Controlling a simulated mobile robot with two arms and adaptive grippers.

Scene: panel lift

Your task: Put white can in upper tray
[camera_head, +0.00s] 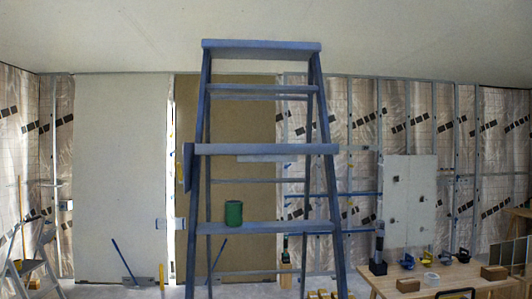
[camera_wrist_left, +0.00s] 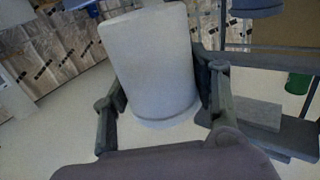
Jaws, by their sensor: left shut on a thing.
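The white can (camera_wrist_left: 150,65) fills the middle of the left wrist view. My left gripper (camera_wrist_left: 160,85) is shut on it, with one finger on each side; the can is clear of any surface there. In the head view a blue stepladder (camera_head: 330,180) stands in the centre. Its upper tray (camera_head: 266,149) looks empty. A lower tray (camera_head: 275,227) carries a green can (camera_head: 234,212), which also shows at the right of the left wrist view (camera_wrist_left: 298,83). Neither gripper shows in the head view.
A wooden workbench (camera_head: 425,282) with several tools stands at the lower right. Another ladder (camera_head: 35,265) is at the lower left edge. Wall panels and metal studs stand behind the stepladder. Pale floor shows in the left wrist view (camera_wrist_left: 50,140).

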